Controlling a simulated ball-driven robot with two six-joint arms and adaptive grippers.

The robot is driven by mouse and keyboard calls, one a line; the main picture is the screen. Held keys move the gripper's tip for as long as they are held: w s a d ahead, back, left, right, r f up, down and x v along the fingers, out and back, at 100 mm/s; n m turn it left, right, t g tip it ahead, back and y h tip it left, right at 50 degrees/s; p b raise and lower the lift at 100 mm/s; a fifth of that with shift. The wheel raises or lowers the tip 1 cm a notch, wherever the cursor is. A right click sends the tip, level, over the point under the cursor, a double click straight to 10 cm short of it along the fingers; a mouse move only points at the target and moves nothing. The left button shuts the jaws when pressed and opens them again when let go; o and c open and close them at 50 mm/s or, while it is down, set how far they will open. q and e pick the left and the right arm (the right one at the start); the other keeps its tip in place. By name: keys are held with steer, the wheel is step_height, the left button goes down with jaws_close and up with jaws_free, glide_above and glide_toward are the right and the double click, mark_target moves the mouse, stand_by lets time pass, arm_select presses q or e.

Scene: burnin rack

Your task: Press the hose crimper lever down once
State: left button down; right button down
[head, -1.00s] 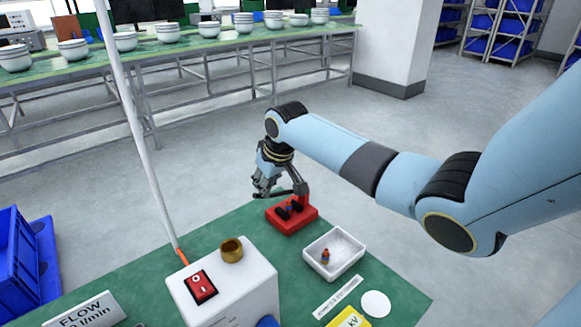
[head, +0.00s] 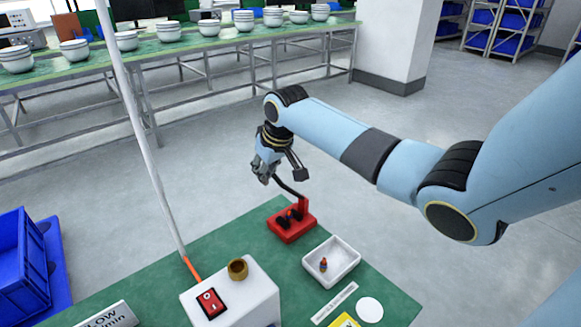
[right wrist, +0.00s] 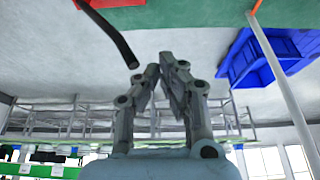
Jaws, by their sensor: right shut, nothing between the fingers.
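The hose crimper (head: 291,228) is a red block with dark parts on its top, standing on the green bench. Its black lever (head: 288,188) slants up and left from a red post, with the free end raised. The lever (right wrist: 110,33) also shows in the right wrist view, its free end beside my fingertips with a gap visible. My right gripper (head: 262,177) is shut and empty, near the lever's free end; its closed fingers (right wrist: 166,62) show in the right wrist view. My left gripper is not in view.
A white tray (head: 346,270) with a small coloured part stands right of the crimper. A white box with a red switch (head: 211,303) and a brass ring (head: 238,268) stands at front left. A thin white pole (head: 150,150) rises left of my arm.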

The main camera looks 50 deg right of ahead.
step_height(320, 180, up, 5)
steer(key=shift+r, duration=0.2)
stand_by(0.4)
steer(key=shift+s+f, duration=0.1)
stand_by(0.4)
